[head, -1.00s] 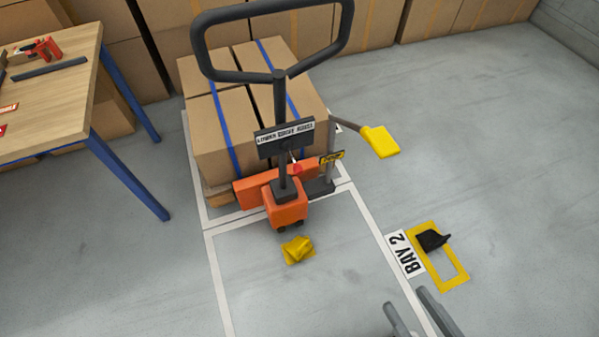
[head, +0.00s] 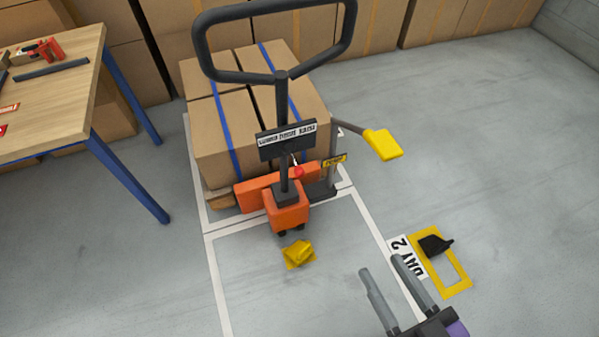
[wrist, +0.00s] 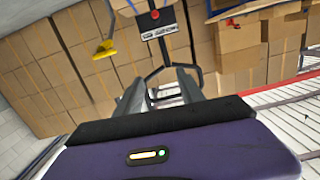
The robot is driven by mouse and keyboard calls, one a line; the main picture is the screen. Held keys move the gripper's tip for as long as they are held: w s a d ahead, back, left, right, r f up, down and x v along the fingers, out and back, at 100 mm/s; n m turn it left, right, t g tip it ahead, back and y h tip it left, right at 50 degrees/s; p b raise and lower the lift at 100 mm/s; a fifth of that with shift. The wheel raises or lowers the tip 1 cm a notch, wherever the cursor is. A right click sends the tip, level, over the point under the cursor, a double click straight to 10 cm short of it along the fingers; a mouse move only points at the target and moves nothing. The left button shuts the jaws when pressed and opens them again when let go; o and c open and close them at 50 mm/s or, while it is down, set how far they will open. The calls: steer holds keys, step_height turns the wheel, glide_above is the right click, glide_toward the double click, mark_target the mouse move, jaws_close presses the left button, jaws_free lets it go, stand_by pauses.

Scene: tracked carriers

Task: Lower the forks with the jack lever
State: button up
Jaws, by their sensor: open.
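An orange pallet jack (head: 287,210) stands with its black loop handle (head: 275,77) upright. A dark plate (head: 286,139) on its column has lettering that seems to read lower and raise. Just below the plate is a small lever with a red knob (head: 298,172); the knob also shows in the wrist view (wrist: 155,14). The forks are hidden under a pallet of strapped cartons (head: 225,130). My gripper (head: 383,266) is open and empty, low and right of the jack, well apart from the lever. Its fingers also show in the wrist view (wrist: 160,88).
A yellow pedal (head: 382,144) on a dark arm sticks out right of the jack. A yellow block (head: 298,254) lies before it. A black wedge (head: 435,245) sits by a yellow floor frame (head: 458,285). A workbench (head: 55,90) stands left.

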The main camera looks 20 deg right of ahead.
mark_target(301, 175)
steer(key=w+a+f+m, duration=0.1)
steer(key=w+f, duration=0.4)
steer(key=w, duration=0.4)
steer(key=w+f+m+b, duration=0.1)
steer(key=w+f, duration=0.3)
steer(key=w, duration=0.5)
steer(key=w+a+f+t+b, duration=0.1)
steer(key=w+f, duration=0.4)
steer(key=w, duration=0.4)
steer(key=shift+w+a+f+m+h, duration=0.2)
steer(key=shift+a+f+m+h, duration=0.1)
steer(key=shift+f+m, duration=0.1)
steer(key=w+b, duration=0.1)
steer(key=w, duration=0.5)
steer(key=shift+w, duration=0.35)
jaws_close()
